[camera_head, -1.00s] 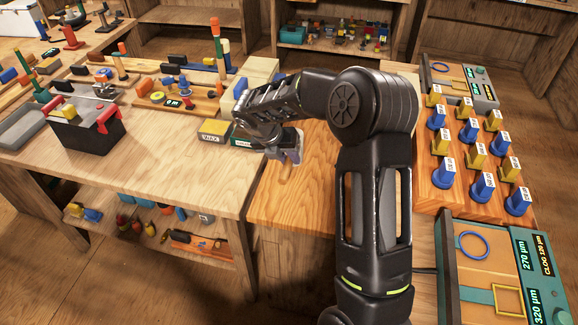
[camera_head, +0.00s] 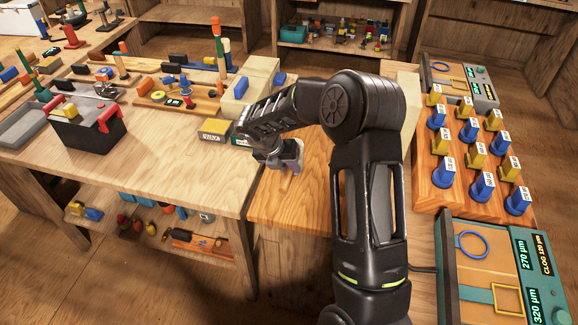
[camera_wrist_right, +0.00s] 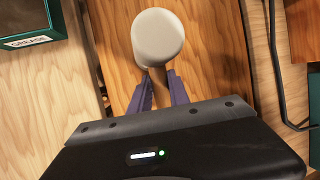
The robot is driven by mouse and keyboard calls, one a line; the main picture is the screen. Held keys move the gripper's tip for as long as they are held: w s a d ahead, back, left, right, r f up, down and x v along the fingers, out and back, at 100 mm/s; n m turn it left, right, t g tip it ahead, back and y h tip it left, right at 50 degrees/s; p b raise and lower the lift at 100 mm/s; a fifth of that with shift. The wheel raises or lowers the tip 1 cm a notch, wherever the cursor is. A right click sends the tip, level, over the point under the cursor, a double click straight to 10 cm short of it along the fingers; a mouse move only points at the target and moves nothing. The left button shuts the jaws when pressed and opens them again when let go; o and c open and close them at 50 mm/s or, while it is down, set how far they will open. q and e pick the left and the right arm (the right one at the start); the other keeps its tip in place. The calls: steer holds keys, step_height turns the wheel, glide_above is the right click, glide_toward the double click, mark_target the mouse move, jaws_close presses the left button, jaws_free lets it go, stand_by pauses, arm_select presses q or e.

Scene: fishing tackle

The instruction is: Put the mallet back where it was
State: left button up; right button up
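The mallet's pale round head (camera_wrist_right: 158,38) fills the upper middle of the right wrist view. Its wooden handle (camera_wrist_right: 158,78) runs down from the head between the purple fingers of my right gripper (camera_wrist_right: 160,92). The fingers are closed around the handle. In the head view my right gripper (camera_head: 287,160) hangs over the wooden board, and a small part of the handle shows below it. My forearm hides most of the mallet there. I cannot tell whether the mallet touches the board. My left gripper is not in view.
The board (camera_head: 285,208) is bare in front of the gripper. A yellow-topped box (camera_head: 214,130) and a green grease box (camera_wrist_right: 28,20) stand to its left. A rack of blue and yellow pegs (camera_head: 470,165) and a gauge box (camera_head: 500,265) stand to the right.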

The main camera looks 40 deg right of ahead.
steer(key=o, duration=0.4)
steer(key=shift+r, duration=0.15)
steer(key=b+v, duration=0.1)
steer(key=v, duration=1.1)
